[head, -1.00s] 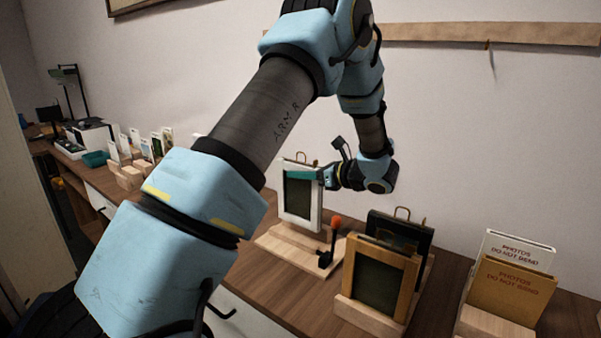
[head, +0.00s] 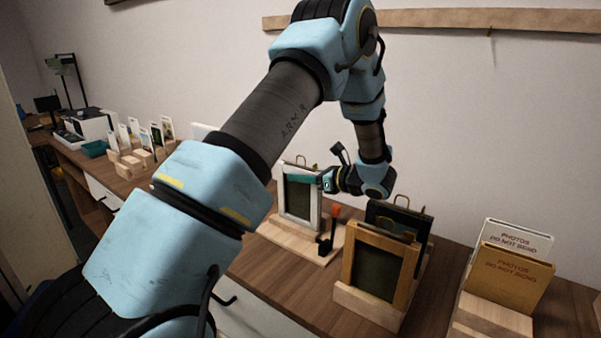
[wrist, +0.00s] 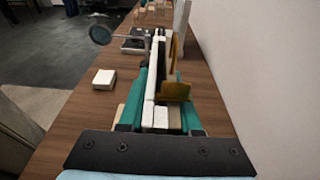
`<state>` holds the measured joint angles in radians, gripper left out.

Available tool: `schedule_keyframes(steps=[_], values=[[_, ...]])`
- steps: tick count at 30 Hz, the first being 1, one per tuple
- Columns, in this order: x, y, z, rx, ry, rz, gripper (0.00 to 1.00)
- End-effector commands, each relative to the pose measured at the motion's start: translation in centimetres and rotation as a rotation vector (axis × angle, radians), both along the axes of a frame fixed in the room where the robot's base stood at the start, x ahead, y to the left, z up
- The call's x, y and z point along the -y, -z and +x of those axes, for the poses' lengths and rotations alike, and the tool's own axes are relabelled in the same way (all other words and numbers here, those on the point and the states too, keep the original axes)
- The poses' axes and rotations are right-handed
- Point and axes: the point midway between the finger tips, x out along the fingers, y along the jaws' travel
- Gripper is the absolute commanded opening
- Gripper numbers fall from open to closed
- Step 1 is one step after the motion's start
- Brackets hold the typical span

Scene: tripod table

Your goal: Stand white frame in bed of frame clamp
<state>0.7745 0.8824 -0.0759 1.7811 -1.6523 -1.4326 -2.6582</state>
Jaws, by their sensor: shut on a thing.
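The white frame (head: 318,210) is upright in the head view, with a dark panel and a wire hanger on top. My gripper (head: 312,183) is shut on its upper part from the right. In the wrist view the frame (wrist: 152,85) shows as a thin white edge between my teal fingers (wrist: 164,108). The frame clamp (head: 290,238) is a pale wooden base under the frame, with an orange-handled lever (head: 331,222) at its right front. The frame's lower edge is at the bed; whether it touches the bottom cannot be told.
A wooden frame (head: 348,262) and a dark frame (head: 427,232) stand in a holder just right of the clamp. Two "PHOTOS DO NOT BEND" envelopes (head: 510,280) stand farther right. Small card holders (head: 130,160) stand at left. The wall is close behind.

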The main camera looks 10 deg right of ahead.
Motion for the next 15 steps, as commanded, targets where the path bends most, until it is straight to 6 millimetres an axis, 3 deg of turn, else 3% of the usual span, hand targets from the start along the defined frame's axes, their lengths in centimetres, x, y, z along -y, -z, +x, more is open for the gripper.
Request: schedule_keyframes(steps=[11, 12, 15], values=[[0.01, 0.19, 0.02, 0.001, 0.0, 0.0, 0.0], [0.01, 0.19, 0.02, 0.001, 0.0, 0.0, 0.36], [0.0, 0.2, 0.01, 0.001, 0.0, 0.0, 0.47]])
